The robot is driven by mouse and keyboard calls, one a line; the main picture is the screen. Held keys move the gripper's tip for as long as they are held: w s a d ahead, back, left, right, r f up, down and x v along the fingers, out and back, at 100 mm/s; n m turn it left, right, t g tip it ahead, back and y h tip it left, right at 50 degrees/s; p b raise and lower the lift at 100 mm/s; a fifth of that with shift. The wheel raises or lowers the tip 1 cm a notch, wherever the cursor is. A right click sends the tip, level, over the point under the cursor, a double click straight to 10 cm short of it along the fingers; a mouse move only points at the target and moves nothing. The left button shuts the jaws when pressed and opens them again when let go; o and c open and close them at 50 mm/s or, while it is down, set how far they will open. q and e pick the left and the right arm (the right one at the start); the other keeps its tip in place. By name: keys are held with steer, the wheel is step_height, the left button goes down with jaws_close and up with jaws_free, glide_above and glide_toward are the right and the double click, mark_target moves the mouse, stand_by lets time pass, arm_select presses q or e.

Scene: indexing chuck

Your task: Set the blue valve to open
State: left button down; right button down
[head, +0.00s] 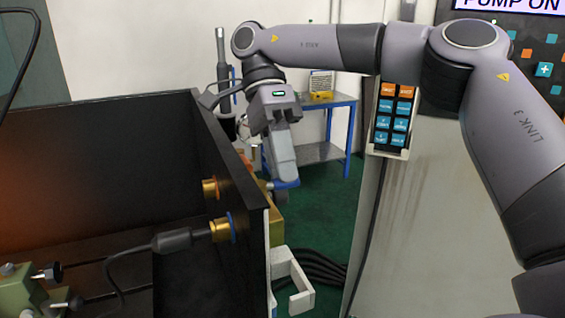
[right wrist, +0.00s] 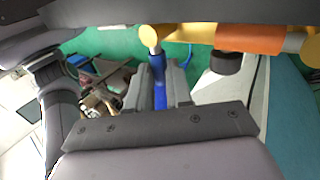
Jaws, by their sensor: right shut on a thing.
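The blue valve shows as a blue lever (right wrist: 160,95) in the right wrist view. It runs from a pale yellow fitting down between my fingers, roughly across the yellow pipe. The fingers hide part of the lever. My left gripper is in neither view.
A black open box (head: 232,170) with brass fittings (head: 221,228) and a plugged cable fills the left. A white bracket (head: 298,285) sticks out on its right side. In the right wrist view a yellow pipe with an orange sleeve (right wrist: 250,39) lies close beyond the fingers.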

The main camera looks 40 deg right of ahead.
steer(key=c, duration=1.3)
jaws_free()
steer(key=shift+s, duration=0.1)
